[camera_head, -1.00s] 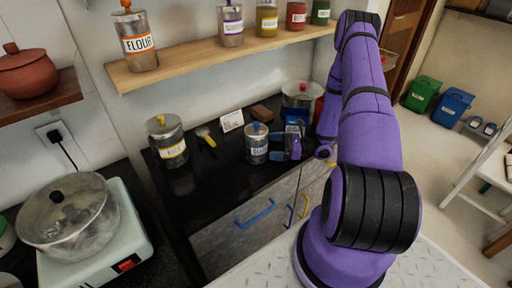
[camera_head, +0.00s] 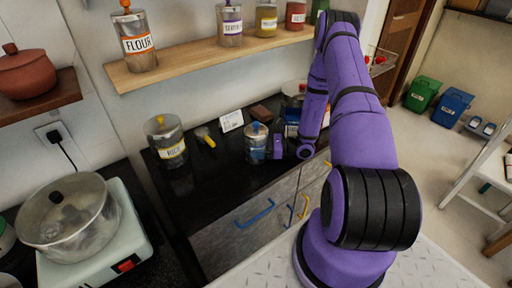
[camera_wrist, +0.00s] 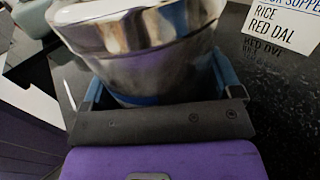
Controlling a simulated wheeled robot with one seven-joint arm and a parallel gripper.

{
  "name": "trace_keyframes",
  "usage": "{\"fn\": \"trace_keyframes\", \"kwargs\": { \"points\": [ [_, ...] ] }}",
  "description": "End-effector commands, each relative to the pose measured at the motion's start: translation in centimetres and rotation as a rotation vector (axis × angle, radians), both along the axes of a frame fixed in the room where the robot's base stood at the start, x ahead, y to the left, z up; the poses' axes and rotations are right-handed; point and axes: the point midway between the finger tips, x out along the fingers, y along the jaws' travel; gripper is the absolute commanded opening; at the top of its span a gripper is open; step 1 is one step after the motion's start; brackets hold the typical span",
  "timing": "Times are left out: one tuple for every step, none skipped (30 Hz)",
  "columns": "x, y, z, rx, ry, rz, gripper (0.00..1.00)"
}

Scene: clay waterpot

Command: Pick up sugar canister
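A metal canister with a blue knob (camera_head: 256,144) stands upright on the black counter. Its label is too blurred to read, so I cannot confirm that it is the sugar canister. My gripper (camera_head: 268,149) is at its right side, low over the counter. In the wrist view, the shiny canister body (camera_wrist: 150,58) fills the space in front of my palm. A blue finger of my gripper (camera_wrist: 160,84) stands on each side of it. The fingers are apart, close to the canister's sides; I cannot tell whether they press on it. Their tips are hidden.
A canister with a yellow knob (camera_head: 166,141) stands to the left, with a yellow-handled brush (camera_head: 205,137) near it. A white card (camera_head: 231,121) and a brown block (camera_head: 261,114) are behind. A wooden shelf (camera_head: 190,62) with several jars, including flour, hangs above.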

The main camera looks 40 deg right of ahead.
Motion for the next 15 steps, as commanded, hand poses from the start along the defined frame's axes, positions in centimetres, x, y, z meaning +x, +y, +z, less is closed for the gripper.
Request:
{"fn": "trace_keyframes", "kwargs": {
  "points": [
    [0.00, -0.01, 0.00, 0.000, 0.000, 0.000, 0.70],
    [0.00, -0.02, 0.00, 0.000, 0.000, 0.000, 0.63],
    [0.00, -0.02, 0.00, 0.000, 0.000, 0.000, 0.54],
    [0.00, -0.02, -0.01, 0.000, 0.000, 0.000, 0.47],
    [0.00, -0.02, -0.01, 0.000, 0.000, 0.000, 0.40],
    [-0.01, -0.03, -0.01, 0.000, 0.000, 0.000, 0.31],
    [-0.01, -0.03, -0.01, 0.000, 0.000, 0.000, 0.24],
    [-0.01, -0.03, -0.01, 0.000, 0.000, 0.000, 0.17],
    [0.02, -0.03, 0.05, 0.000, -0.001, 0.000, 0.14],
    [0.02, -0.03, 0.05, 0.000, -0.001, 0.000, 0.14],
    [0.01, -0.03, 0.05, 0.000, -0.001, 0.000, 0.14],
    [0.01, -0.03, 0.05, 0.000, -0.001, 0.000, 0.14],
    [0.01, -0.03, 0.05, 0.000, -0.001, 0.000, 0.14],
    [0.01, -0.03, 0.05, 0.000, -0.001, 0.000, 0.14],
    [0.01, -0.03, 0.08, 0.000, -0.001, 0.000, 0.14]
  ]
}}
